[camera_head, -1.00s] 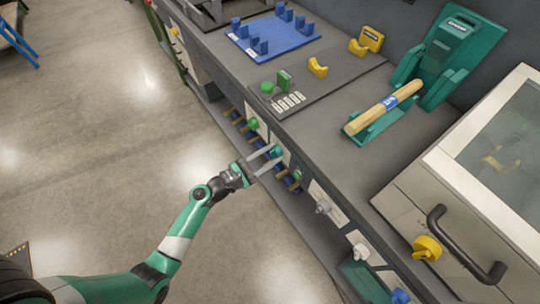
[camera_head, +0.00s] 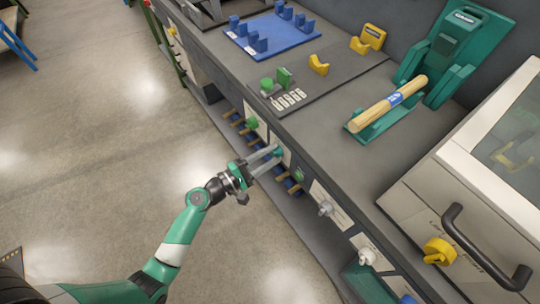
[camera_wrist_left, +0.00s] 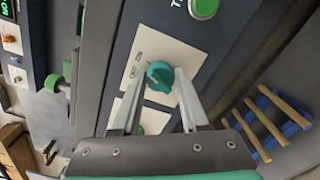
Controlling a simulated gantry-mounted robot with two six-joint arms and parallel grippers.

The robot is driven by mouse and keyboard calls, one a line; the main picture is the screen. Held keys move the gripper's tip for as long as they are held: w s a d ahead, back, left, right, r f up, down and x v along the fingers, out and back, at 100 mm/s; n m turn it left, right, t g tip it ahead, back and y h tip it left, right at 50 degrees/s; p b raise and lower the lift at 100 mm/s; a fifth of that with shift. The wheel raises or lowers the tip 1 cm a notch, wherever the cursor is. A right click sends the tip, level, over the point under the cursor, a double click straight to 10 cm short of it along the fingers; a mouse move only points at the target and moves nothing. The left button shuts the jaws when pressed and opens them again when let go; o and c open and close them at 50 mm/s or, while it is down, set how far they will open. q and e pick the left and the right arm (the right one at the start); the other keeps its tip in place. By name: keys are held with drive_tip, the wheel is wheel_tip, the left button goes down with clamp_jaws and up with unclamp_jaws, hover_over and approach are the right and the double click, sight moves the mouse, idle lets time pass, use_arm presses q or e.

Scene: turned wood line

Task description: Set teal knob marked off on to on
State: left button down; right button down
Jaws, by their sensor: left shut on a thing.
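The teal knob (camera_wrist_left: 160,76) sits on a white plate (camera_wrist_left: 163,47) on the front panel of the bench. My left gripper (camera_wrist_left: 161,80) is shut on the knob, one finger on each side. In the head view my left gripper (camera_head: 276,152) reaches the panel from the left, and its fingers partly hide the knob. My right gripper is not in view.
A round green button (camera_wrist_left: 204,8) is beside the plate. Green knob (camera_head: 299,174), grey knob (camera_head: 325,208) and white knob (camera_head: 367,256) line the same panel. A blue rack with wooden rods (camera_wrist_left: 285,118) sits low nearby.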

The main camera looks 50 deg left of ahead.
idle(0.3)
use_arm(q)
drive_tip(key=shift+c, duration=2.1)
unclamp_jaws()
drive_tip(key=shift+s+a, duration=0.15)
drive_tip(key=shift+s, duration=0.35)
drive_tip(key=s+a+p, duration=0.1)
drive_tip(key=s, duration=0.9)
drive_tip(key=shift+s+p, duration=0.3)
drive_tip(key=shift+p, duration=0.05)
